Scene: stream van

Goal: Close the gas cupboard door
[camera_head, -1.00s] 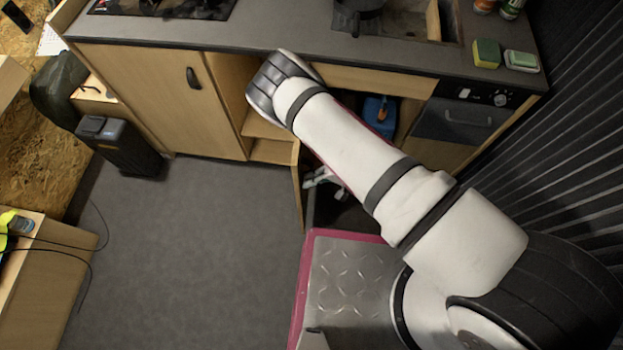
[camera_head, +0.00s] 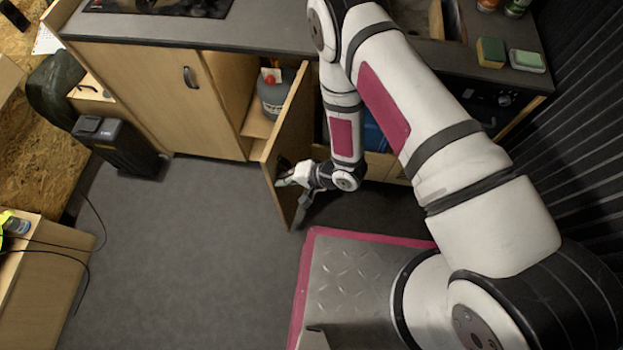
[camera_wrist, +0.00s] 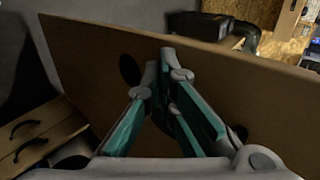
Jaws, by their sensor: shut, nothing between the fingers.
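The gas cupboard door (camera_head: 289,137) stands open, swung out from the kitchen unit into the room. Behind it the cupboard shows a grey gas bottle (camera_head: 273,92) with a red part on top, on a wooden shelf. My gripper (camera_head: 283,180) is at the right-hand face of the door, near its lower outer part. In the wrist view the door (camera_wrist: 95,65) spans the picture, and my gripper (camera_wrist: 165,62) points at its face with fingers shut and empty. The fingertips are at or very near the panel; contact is not certain. Dark round spots show on the panel behind the fingers.
A closed cupboard door (camera_head: 155,88) with a black handle is left of the gas cupboard. A black bin (camera_head: 117,145) stands on the floor further left. The grey floor (camera_head: 195,235) left of the open door is clear. Drawers (camera_wrist: 40,135) show at left in the wrist view.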

